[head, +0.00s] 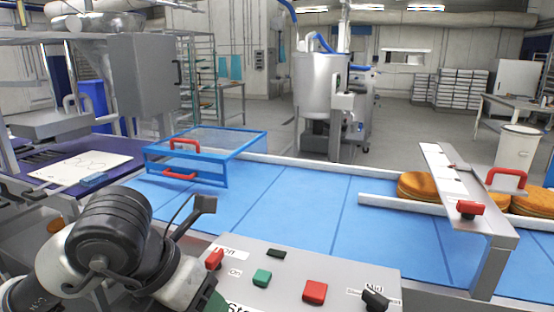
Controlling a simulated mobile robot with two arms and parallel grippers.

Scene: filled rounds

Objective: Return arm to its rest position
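My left arm (110,240) comes in at the lower left, folded, with a black rounded joint and white-grey links. A small black bracket (203,206) with a thin cable sticks up at its right side. I cannot make out the fingertips of my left gripper, so its opening is hidden. I see nothing held. The arm is in front of the blue conveyor belt (290,205) and at the left end of the grey control panel (290,270), overlapping the panel in the picture. My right arm and gripper are not in view.
The panel carries red (315,292), green (262,277) and black controls. A blue-framed clear guard (205,155) with red handles stands over the belt's left part. Orange-brown rounds (418,186) lie at right by a grey metal bridge (470,205). A whiteboard (80,168) lies at left.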

